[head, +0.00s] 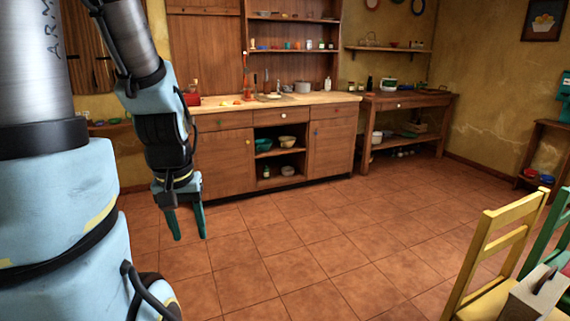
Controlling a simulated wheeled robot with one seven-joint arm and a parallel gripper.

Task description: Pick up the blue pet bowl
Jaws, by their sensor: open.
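My gripper (189,236) hangs at the left in the head view, pointing down above the tiled floor. Its two teal fingers are apart with nothing between them. A small blue bowl-like object (546,179) sits on the low shelf of the wooden stand at the far right, beside a red one (530,173). It is too small to tell for sure that it is the pet bowl. A teal bowl (263,145) stands in the open cabinet of the counter. My gripper is far from both and touches neither.
A wooden counter (225,123) with a cabinet stands along the back wall, a side table (410,101) to its right. A yellow chair (487,250) and a box (535,295) fill the lower right. The tiled floor (310,235) between is clear.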

